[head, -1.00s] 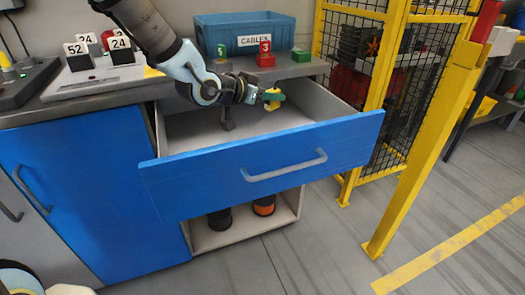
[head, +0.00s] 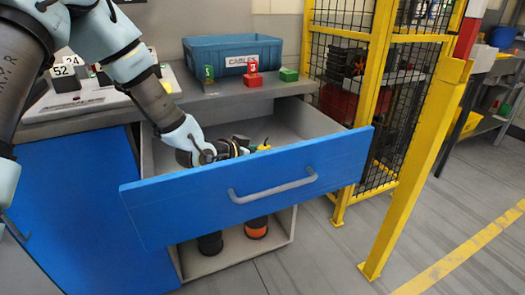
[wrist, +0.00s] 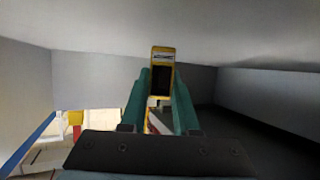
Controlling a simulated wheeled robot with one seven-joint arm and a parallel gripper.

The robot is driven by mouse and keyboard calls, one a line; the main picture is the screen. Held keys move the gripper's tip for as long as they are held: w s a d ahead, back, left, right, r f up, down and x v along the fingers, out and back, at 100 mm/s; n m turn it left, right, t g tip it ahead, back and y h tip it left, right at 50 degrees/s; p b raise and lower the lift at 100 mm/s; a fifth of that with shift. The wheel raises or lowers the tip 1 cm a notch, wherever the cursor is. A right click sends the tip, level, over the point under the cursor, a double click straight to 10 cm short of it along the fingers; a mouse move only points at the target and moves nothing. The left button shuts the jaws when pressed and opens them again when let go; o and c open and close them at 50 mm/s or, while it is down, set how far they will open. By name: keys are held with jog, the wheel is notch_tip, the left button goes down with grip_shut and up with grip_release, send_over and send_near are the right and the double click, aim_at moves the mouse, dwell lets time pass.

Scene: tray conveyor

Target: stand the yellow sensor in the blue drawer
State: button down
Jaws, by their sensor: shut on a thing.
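The blue drawer (head: 180,208) is pulled open below the counter, with a grey inside and a grey handle on its front. My gripper (head: 254,149) is down in the drawer opening, partly hidden behind the drawer front. It is shut on the yellow sensor (head: 265,147), of which only a small bit shows in the head view. In the wrist view the sensor (wrist: 162,51) shows its yellow frame and dark face between the green fingers of my gripper (wrist: 160,92). Grey drawer walls surround it there. I cannot tell whether the sensor touches the drawer floor.
A blue CABLES bin (head: 232,55) stands on the counter behind the drawer, with a red block (head: 253,79) and green blocks in front of it. A yellow post (head: 420,165) and mesh fence stand to the right. Dark and orange spools (head: 257,228) sit below the drawer.

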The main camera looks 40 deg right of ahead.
jog(key=c, duration=0.7)
grip_release()
jog(key=shift+o, duration=0.2)
jog(key=shift+a+r, duration=0.1)
jog(key=shift+r, duration=0.05)
jog(key=v, duration=1.1)
jog(key=shift+a, duration=0.4)
jog(key=shift+r, duration=0.1)
